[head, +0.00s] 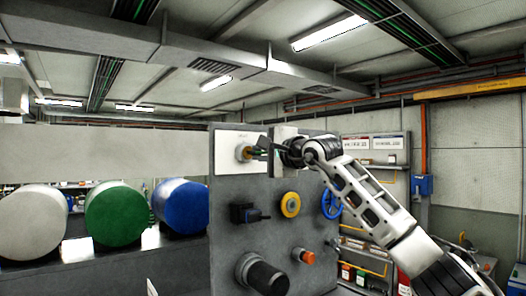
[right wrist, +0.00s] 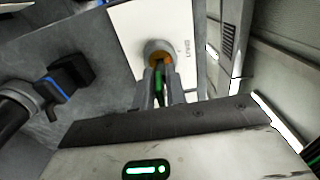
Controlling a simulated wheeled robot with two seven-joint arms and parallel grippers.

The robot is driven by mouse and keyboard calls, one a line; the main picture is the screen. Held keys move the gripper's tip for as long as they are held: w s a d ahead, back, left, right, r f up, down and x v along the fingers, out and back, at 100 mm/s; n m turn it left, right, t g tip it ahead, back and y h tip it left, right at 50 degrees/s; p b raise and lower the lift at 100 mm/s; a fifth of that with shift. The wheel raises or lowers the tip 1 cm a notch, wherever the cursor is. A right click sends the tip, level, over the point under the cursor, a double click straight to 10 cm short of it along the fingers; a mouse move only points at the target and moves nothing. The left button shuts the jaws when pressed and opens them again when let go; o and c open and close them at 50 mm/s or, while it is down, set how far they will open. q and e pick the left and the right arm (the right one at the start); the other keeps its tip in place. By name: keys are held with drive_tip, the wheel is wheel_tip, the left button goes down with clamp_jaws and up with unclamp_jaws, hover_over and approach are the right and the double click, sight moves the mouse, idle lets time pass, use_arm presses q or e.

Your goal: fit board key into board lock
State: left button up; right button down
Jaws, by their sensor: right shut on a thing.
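In the right wrist view the lock (right wrist: 157,50) sits straight beyond my fingertips. My right gripper (head: 259,149) is at the lock, its dark fingers pointing left at it. In the right wrist view the fingers (right wrist: 160,80) are close together on a small thing, probably the board key, mostly hidden between them. I cannot tell how far the key is inside the lock. My left gripper is not in view.
The grey board (head: 225,250) also carries a black connector (head: 243,213), a yellow ring (head: 290,204), a blue wheel (head: 331,204), an orange knob (head: 306,257) and a black cylinder (head: 266,276).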

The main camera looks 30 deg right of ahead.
drive_tip(key=shift+w, duration=0.2)
drive_tip(key=shift+w+a, duration=0.1)
drive_tip(key=shift+w, duration=0.5)
drive_tip(key=c, duration=1.3)
unclamp_jaws()
drive_tip(key=shift+c, duration=0.2)
